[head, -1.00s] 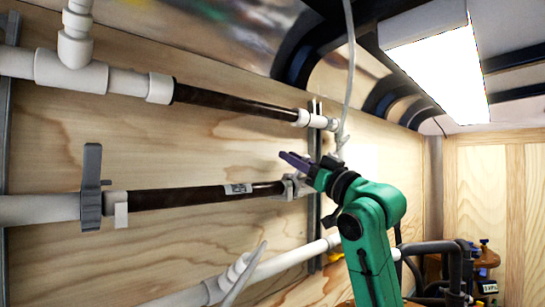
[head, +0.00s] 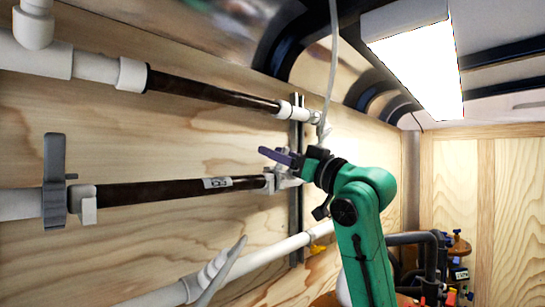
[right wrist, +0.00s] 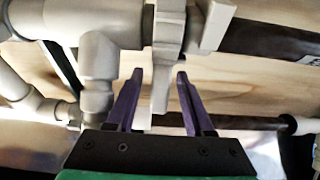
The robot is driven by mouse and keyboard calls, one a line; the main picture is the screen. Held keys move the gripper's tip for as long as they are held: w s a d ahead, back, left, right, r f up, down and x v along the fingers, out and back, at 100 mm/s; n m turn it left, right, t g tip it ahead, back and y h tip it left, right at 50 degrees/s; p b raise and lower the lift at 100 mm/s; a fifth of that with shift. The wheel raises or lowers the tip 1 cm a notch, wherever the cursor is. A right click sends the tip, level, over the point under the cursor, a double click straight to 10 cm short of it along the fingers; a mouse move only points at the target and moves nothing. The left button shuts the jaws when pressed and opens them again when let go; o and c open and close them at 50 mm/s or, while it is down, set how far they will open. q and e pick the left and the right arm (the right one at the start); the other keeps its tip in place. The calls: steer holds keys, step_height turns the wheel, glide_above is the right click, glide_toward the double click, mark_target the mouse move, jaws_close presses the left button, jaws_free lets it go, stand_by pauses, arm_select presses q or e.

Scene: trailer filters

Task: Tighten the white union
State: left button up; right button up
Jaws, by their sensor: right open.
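A white union (right wrist: 169,30) sits on the pipe at the top of the right wrist view. Its flat handle (right wrist: 160,88) hangs down between the fingers of my right gripper (right wrist: 158,77). The fingers are purple, open and spread to either side of the handle, with a gap on each side. In the head view my right gripper (head: 281,157) is at the far end of the middle dark pipe, where white fittings (head: 271,181) show, partly hidden by my gripper and arm. My left gripper is not in view.
A grey union with an upright handle (head: 54,180) is at the near end of the middle dark pipe (head: 150,191). Another dark pipe (head: 210,90) runs above, and a white pipe (head: 265,257) with a lever (head: 222,271) runs below. The plywood wall (head: 120,140) lies close behind.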

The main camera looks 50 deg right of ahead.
steer(key=b+v, duration=0.6)
steer(key=v, duration=0.7)
steer(key=shift+b, duration=0.4)
steer(key=shift+f, duration=0.1)
